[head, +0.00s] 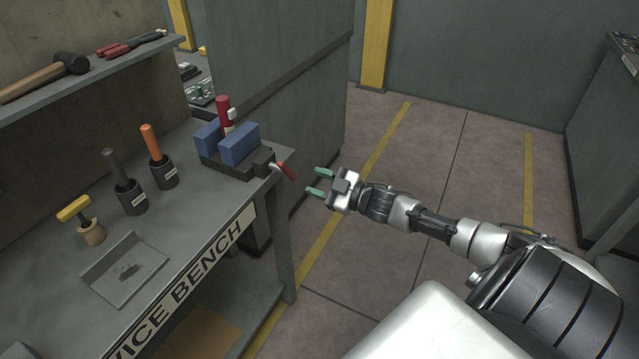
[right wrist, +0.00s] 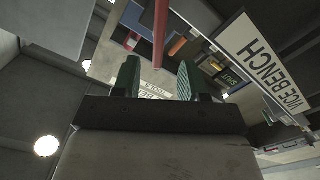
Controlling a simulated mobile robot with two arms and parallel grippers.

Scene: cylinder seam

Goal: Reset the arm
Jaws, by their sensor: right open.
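My right gripper (head: 318,181) is open and empty, with green fingers, in the air just off the right end of the bench in the head view. Its two green fingers also show in the right wrist view (right wrist: 158,80), apart with nothing between them. The vice (head: 240,146) with blue jaws sits on the bench's far right corner, and a red cylinder (head: 224,112) stands upright in it. The vice's red handle (head: 286,171) points toward my gripper, with a gap between them. My left gripper is in neither view.
A shelf above holds a mallet (head: 70,64). The floor (head: 440,140) to the right is clear.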

